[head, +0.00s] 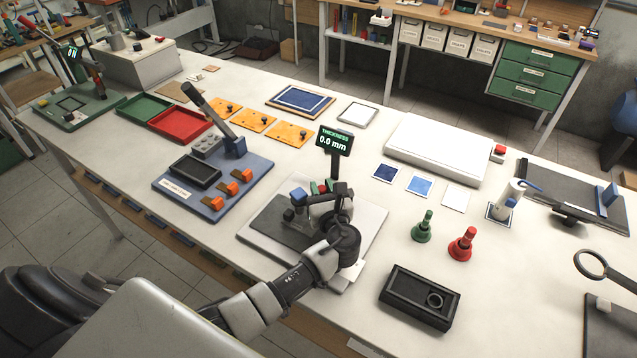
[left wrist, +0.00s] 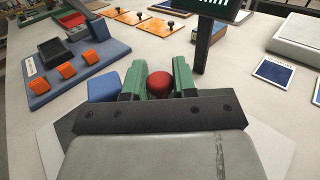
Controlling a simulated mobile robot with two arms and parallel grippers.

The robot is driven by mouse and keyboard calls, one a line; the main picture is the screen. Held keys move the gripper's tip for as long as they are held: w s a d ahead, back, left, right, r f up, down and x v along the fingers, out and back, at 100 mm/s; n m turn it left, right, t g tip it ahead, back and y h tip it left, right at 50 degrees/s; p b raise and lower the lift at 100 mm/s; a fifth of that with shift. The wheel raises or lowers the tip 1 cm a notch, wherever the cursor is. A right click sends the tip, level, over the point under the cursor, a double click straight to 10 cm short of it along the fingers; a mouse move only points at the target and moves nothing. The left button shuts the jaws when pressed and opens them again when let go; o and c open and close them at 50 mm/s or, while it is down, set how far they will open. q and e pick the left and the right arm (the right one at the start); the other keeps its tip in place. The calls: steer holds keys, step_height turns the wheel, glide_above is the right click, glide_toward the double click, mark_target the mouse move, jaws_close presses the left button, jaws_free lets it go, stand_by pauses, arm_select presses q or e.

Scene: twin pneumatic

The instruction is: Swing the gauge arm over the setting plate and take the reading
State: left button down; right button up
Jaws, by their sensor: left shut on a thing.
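The thickness gauge stands on a pale base plate (head: 368,222) near the front middle of the bench. Its display (head: 334,141) reads "THICKNESS 0.0 mm" on a dark post. A dark grey plate (head: 277,232) lies on the base, with a blue block (head: 299,195) above it; the block also shows in the left wrist view (left wrist: 103,89). My left gripper (head: 324,187) is over the gauge. In the left wrist view its green fingers (left wrist: 160,82) are shut on a red knob (left wrist: 160,84). My gripper hides much of the gauge arm, and I cannot tell which plate is the setting plate.
A blue board (head: 180,205) with orange blocks stands left of the gauge. A green bell-shaped piece (head: 422,228), a red one (head: 462,246) and a black box (head: 420,298) stand to the right. Colour cards (head: 419,186) lie behind. Bare bench lies between the gauge and the black box.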

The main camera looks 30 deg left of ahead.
arm_select(q)
steer(key=shift+s+d+r+n+g+y, duration=0.1)
steer(key=shift+s+d+n+g+y, duration=0.15)
steer(key=shift+n+g+y, duration=0.55)
steer(key=shift+s+d+f+n+g+y, duration=0.15)
steer(key=shift+d+n+g+y, duration=0.35)
steer(key=shift+g, duration=0.5)
steer(key=shift+s+d+r+n+g+y, duration=0.15)
steer(key=shift+s+d+n+g+y, duration=0.1)
steer(key=shift+n+g+y, duration=0.55)
arm_select(e)
steer(key=shift+d+f, duration=0.35)
steer(key=shift+d, duration=0.3)
arm_select(q)
steer(key=shift+b, duration=0.3)
steer(key=c, duration=1.2)
jaws_free()
steer(key=shift+s, duration=0.1)
